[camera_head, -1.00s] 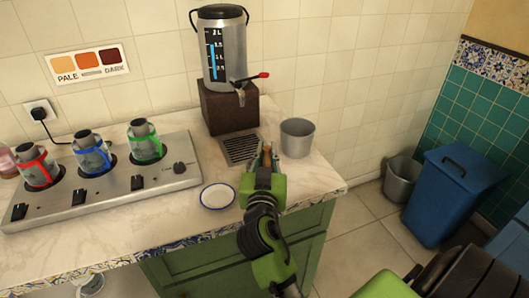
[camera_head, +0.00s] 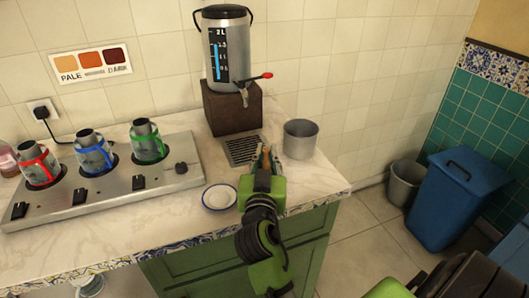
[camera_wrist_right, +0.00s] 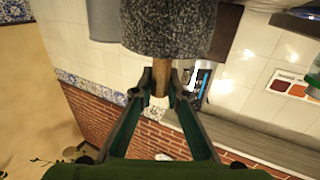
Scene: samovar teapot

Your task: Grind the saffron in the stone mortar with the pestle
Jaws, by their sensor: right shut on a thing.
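My right gripper (camera_head: 265,157) is over the front right part of the counter, beside the drip grille. It is shut on a slim wooden handle, seen best in the right wrist view (camera_wrist_right: 161,76), which I take for the pestle. A speckled grey stone body (camera_wrist_right: 165,28) fills the top of that view, at the handle's far end. I cannot tell whether it is the mortar or the pestle's head. No clear stone mortar or saffron shows in the head view. A plain grey pot (camera_head: 301,139) stands just right of the fingers. My left gripper is not in view.
A samovar (camera_head: 226,45) stands on a dark block (camera_head: 232,108) behind the drip grille (camera_head: 242,149). A burner unit with several pots (camera_head: 105,185) is at left. A blue-rimmed saucer (camera_head: 219,208) lies near the front edge. Bins (camera_head: 455,200) stand on the floor at right.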

